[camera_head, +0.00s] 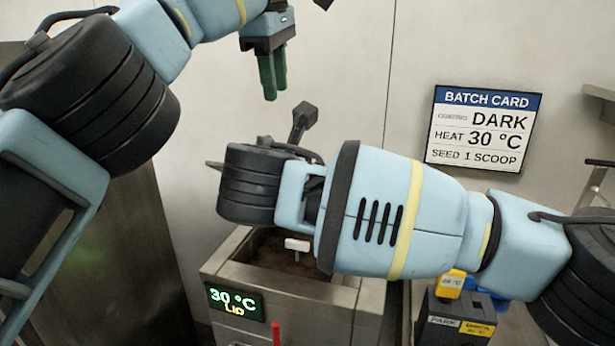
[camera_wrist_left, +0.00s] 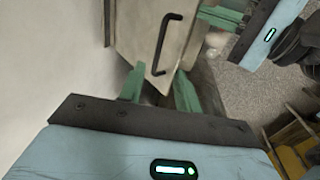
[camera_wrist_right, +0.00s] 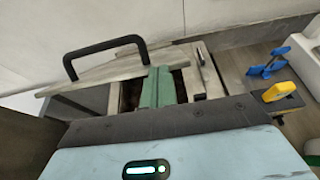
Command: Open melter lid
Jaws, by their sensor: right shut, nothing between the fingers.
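The melter (camera_head: 285,295) is a steel box low in the middle of the head view, its top partly uncovered over brown contents. Its steel lid (camera_wrist_left: 138,30) with a black bar handle (camera_wrist_left: 165,45) fills the upper middle of the left wrist view. In the right wrist view the lid looks tilted up, its handle (camera_wrist_right: 105,52) at left. My left gripper (camera_head: 272,75) is high above, fingers apart and empty, the handle beyond them. My right gripper (camera_wrist_right: 158,88) is shut and empty at the opening beside the lid; my arm hides it in the head view.
The melter's display (camera_head: 235,302) reads 30 °C LID. A batch card (camera_head: 482,128) hangs on the back wall. A dark box with a yellow part (camera_head: 451,284) stands right of the melter; blue and yellow items (camera_wrist_right: 268,68) show there too. My right forearm crosses above the melter.

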